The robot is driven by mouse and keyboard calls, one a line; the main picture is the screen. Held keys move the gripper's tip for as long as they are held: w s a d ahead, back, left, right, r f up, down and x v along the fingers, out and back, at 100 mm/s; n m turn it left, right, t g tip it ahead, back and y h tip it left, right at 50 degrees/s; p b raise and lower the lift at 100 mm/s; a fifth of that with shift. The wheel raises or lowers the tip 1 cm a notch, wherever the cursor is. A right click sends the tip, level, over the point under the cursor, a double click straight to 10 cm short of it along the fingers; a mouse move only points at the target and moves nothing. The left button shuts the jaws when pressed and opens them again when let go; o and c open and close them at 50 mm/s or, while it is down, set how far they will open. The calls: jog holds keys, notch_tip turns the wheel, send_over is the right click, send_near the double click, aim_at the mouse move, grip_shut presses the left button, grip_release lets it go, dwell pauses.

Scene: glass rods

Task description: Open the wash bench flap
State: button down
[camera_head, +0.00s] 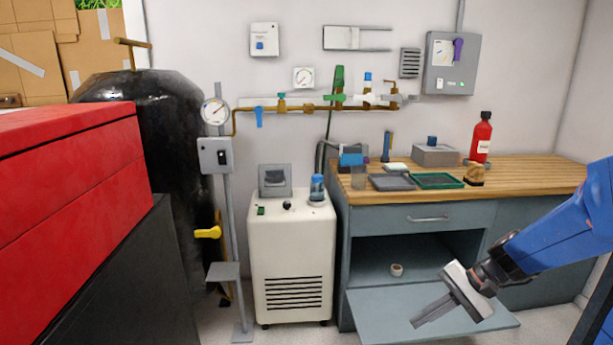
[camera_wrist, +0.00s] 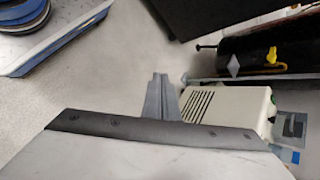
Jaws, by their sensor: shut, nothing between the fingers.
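The wash bench (camera_head: 400,222) is a grey-blue cabinet with a wooden top at the right in the head view. Its flap (camera_head: 375,312) is folded down and out, lying roughly level at the bottom front. The compartment (camera_head: 385,252) behind it is open to view, with a small pale roll (camera_head: 397,269) inside. My gripper (camera_head: 416,325) is shut and empty, in front of the flap in the picture. I cannot tell whether it touches the flap. Its closed fingers also show in the wrist view (camera_wrist: 160,80), over the pale floor.
A drawer with a handle (camera_head: 428,218) is above the compartment. A red bottle (camera_head: 481,138), a green tray (camera_head: 437,181) and other items stand on the top. A white wheeled unit (camera_head: 291,255) stands left of the bench. A black tank (camera_head: 165,150) and red cabinet (camera_head: 65,190) are farther left.

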jog(key=s+r+n+t+h, duration=0.1)
jog(key=s+r+n+h, duration=0.2)
jog(key=s, duration=0.4)
jog(key=s+r+n+t+h, duration=0.2)
jog(key=s+r+n+h, duration=0.2)
jog(key=s, duration=0.4)
jog(key=shift+s+d+r+n+h, duration=0.3)
jog(key=shift+n+h, duration=0.2)
jog(key=shift+n, duration=0.3)
jog(key=c, duration=2.4)
grip_release()
jog(key=shift+s+d+r+n+t, duration=0.2)
jog(key=shift+s+d+n+t, duration=0.1)
jog(key=shift+t, duration=0.1)
jog(key=shift+c, duration=0.2)
jog(key=o, duration=0.3)
